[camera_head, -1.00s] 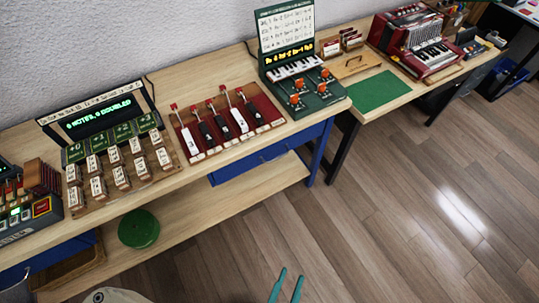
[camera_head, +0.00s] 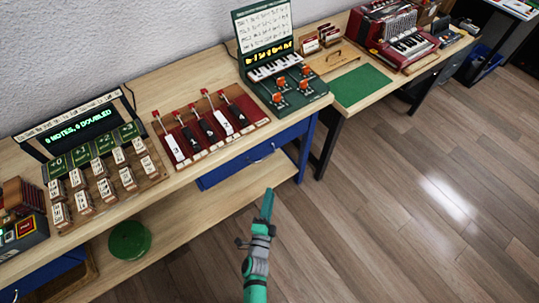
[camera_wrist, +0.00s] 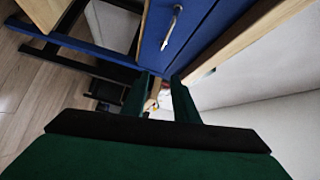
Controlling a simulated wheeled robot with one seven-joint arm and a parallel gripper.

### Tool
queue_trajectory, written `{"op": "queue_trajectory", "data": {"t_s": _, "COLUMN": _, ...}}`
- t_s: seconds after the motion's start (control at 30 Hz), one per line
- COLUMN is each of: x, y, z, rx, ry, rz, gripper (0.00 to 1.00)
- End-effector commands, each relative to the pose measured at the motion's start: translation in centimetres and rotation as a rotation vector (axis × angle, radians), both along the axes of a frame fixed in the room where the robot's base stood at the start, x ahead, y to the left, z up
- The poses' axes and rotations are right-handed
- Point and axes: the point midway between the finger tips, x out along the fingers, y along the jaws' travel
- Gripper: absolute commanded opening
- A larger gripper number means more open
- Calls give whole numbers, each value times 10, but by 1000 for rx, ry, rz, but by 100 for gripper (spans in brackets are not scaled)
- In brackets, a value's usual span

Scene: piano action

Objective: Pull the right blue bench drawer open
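The right blue drawer (camera_head: 236,170) sits under the wooden bench top, near the bench's right end. Its front looks flush, so it appears shut. Its pale bar handle (camera_head: 264,154) is on the front. In the wrist view, the blue drawer front (camera_wrist: 190,22) and the metal handle (camera_wrist: 172,27) show at the top, beyond the fingers. My gripper (camera_head: 268,195) is in front of and below the drawer, apart from the handle. In the wrist view, its two green fingers (camera_wrist: 160,100) stand apart with nothing held between them.
A blue bench leg (camera_head: 305,150) stands right of the drawer, beside a dark-legged table with a green mat (camera_head: 363,87). A lower shelf (camera_head: 180,215) holds a green round object (camera_head: 129,240). The wooden floor (camera_head: 400,210) on the right is clear.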

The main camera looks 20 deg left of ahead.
Motion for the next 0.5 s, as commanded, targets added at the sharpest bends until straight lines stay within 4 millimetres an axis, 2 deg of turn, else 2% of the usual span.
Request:
{"op": "queue_trajectory", "data": {"t_s": 0.03, "x": 19, "y": 11, "z": -1, "rx": 54, "ry": -5, "rz": 6, "gripper": 27}}
{"op": "queue_trajectory", "data": {"t_s": 0.2, "x": 60, "y": 33, "z": -4, "rx": 200, "ry": -4, "rz": 14, "gripper": 27}}
{"op": "queue_trajectory", "data": {"t_s": 0.5, "x": 87, "y": 46, "z": -5, "rx": 277, "ry": -2, "rz": 18, "gripper": 27}}
